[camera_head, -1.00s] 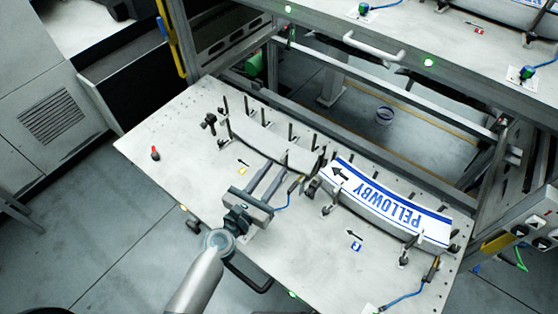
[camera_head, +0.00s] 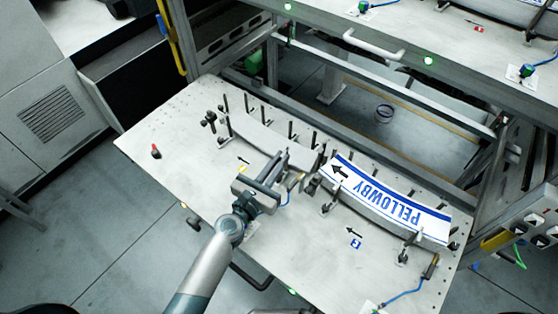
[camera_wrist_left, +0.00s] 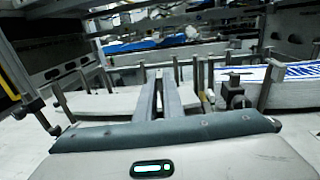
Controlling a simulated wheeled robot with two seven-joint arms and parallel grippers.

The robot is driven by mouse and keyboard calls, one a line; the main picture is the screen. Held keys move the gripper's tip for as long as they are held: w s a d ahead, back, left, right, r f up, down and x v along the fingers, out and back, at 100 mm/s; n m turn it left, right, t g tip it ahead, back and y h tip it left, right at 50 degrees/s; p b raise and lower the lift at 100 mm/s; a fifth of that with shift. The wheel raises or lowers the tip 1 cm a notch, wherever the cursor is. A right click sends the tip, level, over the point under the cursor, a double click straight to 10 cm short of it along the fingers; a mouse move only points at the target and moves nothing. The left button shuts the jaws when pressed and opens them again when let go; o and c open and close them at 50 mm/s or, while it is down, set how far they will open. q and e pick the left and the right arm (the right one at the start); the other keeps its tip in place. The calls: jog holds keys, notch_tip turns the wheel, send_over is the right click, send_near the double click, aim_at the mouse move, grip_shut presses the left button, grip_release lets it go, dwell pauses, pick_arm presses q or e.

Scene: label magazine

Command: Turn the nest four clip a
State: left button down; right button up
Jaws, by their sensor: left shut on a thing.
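My left gripper (camera_head: 280,164) reaches over the left nest (camera_head: 258,136), a pale curved strip ringed by dark upright posts and clips. Its two long fingers are close together at the nest's front edge, shut on a small dark clip, which they mostly hide. I take this as nest four clip a, but no readable number confirms it. In the left wrist view the fingers (camera_wrist_left: 162,82) point forward, nearly parallel, with their tips at the pale strip (camera_wrist_left: 110,103). How far the clip is turned cannot be told. My right gripper is not in view.
A stack of PELLOWBY labels (camera_head: 387,201) fills the right nest, with dark clips around it. A red-topped peg (camera_head: 155,151) stands at left. Blue cables and a black handle (camera_head: 250,277) lie near the front edge.

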aim_at(285, 151)
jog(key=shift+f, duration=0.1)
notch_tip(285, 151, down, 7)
jog(key=b, duration=0.7)
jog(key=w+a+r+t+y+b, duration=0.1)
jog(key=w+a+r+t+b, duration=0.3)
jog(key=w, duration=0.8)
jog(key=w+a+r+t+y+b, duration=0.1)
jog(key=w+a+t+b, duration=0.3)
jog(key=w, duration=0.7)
pick_arm(q)
jog(key=shift+w+a+m+g+h+b, duration=0.35)
jog(key=shift+w+m+g+h+b, duration=0.8)
jog(key=shift+m+g, duration=1.85)
jog(key=shift+w+a+m+g+h+b, duration=0.4)
jog(key=shift+m+g+h, duration=1.5)
jog(key=shift+g, duration=1.9)
jog(key=shift+w+a+m+g+h+b, duration=0.25)
jog(key=shift+w+m+g+h+b, duration=0.8)
jog(key=shift+m+g, duration=2)
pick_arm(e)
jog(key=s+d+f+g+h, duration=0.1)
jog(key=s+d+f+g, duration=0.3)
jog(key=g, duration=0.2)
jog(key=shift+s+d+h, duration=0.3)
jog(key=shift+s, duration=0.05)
pick_arm(q)
jog(key=shift+s+n+g, duration=0.25)
jog(key=shift+n+g, duration=0.1)
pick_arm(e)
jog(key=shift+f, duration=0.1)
